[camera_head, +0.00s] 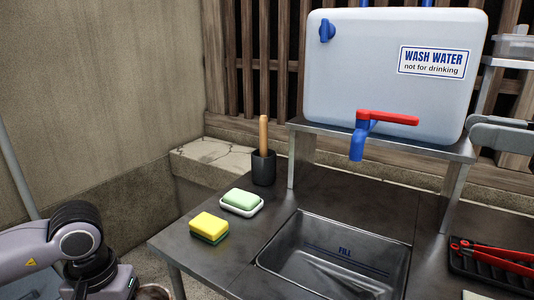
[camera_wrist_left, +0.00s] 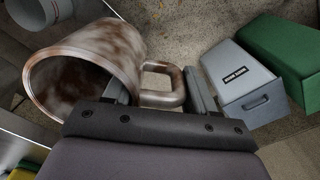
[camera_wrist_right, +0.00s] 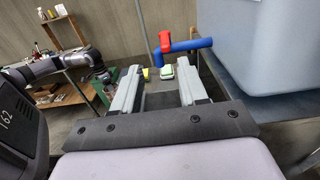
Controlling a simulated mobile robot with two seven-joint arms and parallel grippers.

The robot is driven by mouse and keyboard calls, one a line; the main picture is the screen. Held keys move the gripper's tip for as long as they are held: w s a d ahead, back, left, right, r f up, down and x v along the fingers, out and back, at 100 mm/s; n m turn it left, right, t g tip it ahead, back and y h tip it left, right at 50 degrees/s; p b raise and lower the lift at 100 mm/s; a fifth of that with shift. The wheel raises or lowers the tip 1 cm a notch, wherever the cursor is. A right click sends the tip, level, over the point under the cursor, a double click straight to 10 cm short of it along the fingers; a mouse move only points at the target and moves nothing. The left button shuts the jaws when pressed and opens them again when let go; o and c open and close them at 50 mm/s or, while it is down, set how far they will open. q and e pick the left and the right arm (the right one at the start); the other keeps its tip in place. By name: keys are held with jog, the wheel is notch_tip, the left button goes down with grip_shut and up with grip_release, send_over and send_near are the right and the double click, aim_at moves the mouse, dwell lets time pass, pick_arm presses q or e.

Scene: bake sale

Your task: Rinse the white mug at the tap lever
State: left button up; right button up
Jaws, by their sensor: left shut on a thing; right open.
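The white mug (camera_wrist_left: 88,66), heavily stained brown, is tilted with its mouth to the lower left in the left wrist view. My left gripper (camera_wrist_left: 160,88) is shut on its handle. In the head view only a sliver of the mug (camera_head: 152,291) shows at the bottom edge, beside my left arm. The red tap lever (camera_head: 388,118) sits atop the blue tap (camera_head: 358,145) on the water tank and points right. My right gripper (camera_head: 474,127) is open and empty, right of the lever and apart from it. The right wrist view shows the lever (camera_wrist_right: 166,41) beyond the fingers.
The tank (camera_head: 395,60) stands on a metal shelf above the sink basin (camera_head: 335,262). A yellow sponge (camera_head: 209,226), soap dish (camera_head: 241,203) and brush holder (camera_head: 263,168) stand left of the basin. Red tongs (camera_head: 495,254) lie right. Grey (camera_wrist_left: 238,85) and green boxes (camera_wrist_left: 285,50) lie below my left gripper.

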aim_at(401, 115)
pick_arm(q)
jog(key=shift+w+d, duration=0.3)
jog(key=shift+w, duration=0.1)
pick_arm(e)
jog(key=shift+w+d, duration=0.25)
jog(key=shift+w, duration=0.1)
pick_arm(q)
jog(key=shift+r, duration=0.15)
pick_arm(e)
jog(key=shift+a, duration=0.1)
pick_arm(q)
jog(key=shift+r, duration=0.15)
jog(key=shift+r+p, duration=1.1)
jog(key=shift+p, duration=0.25)
notch_tip(401, 115, up, 3)
jog(key=p, duration=0.3)
pick_arm(e)
jog(key=x, duration=1)
jog(key=shift+w+a+r, duration=0.15)
jog(key=shift+w+a, duration=0.1)
jog(key=shift+w, duration=0.05)
pick_arm(q)
jog(key=shift+r, duration=0.1)
pick_arm(e)
jog(key=shift+w+a, duration=0.3)
jog(key=shift+a, duration=0.15)
grip_shut()
